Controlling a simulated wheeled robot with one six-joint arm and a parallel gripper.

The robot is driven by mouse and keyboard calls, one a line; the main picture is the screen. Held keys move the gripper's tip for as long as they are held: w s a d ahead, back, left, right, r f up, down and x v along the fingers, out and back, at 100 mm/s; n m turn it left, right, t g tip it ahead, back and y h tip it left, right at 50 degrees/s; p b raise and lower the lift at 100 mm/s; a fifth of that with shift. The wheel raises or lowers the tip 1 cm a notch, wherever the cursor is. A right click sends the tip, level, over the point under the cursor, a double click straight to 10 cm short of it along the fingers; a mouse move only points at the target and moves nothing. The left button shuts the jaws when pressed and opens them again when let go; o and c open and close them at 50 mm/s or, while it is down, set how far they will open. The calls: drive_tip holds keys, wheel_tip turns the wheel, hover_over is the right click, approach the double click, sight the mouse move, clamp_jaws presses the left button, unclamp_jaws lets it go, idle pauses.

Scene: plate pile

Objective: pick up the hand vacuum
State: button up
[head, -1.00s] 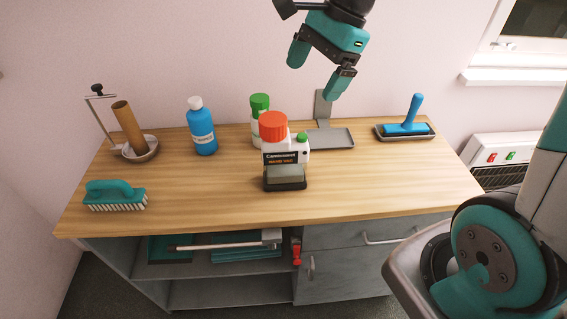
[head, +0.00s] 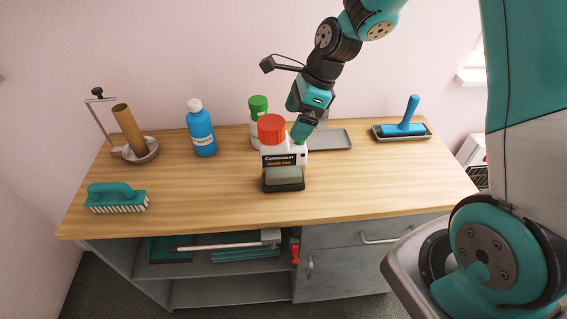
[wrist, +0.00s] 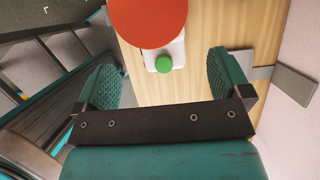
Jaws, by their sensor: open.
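The hand vacuum (head: 284,160), white with a large red cap and a dark base, stands upright on the wooden worktop. In the wrist view its red cap (wrist: 148,18) and green button (wrist: 163,64) show beyond my gripper (wrist: 166,78). My gripper's two teal fingers are spread apart with nothing between them that I can see held. In the head view my gripper (head: 300,117) is at the upper right of the hand vacuum, and one finger overlaps its green button. I cannot tell whether they touch.
A green-capped bottle (head: 257,107) stands close behind the hand vacuum, with a grey tray (head: 335,140) behind right. A blue bottle (head: 202,135), brush (head: 116,196) and tube holder (head: 146,152) are left; a blue roller (head: 404,128) is right. The front worktop is clear.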

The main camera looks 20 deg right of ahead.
sight(285, 134)
drive_tip(key=shift+p+x, duration=0.95)
drive_tip(key=shift+x, duration=1.75)
drive_tip(key=shift+w+a+r, duration=0.1)
drive_tip(key=shift+a+r, duration=0.1)
clamp_jaws()
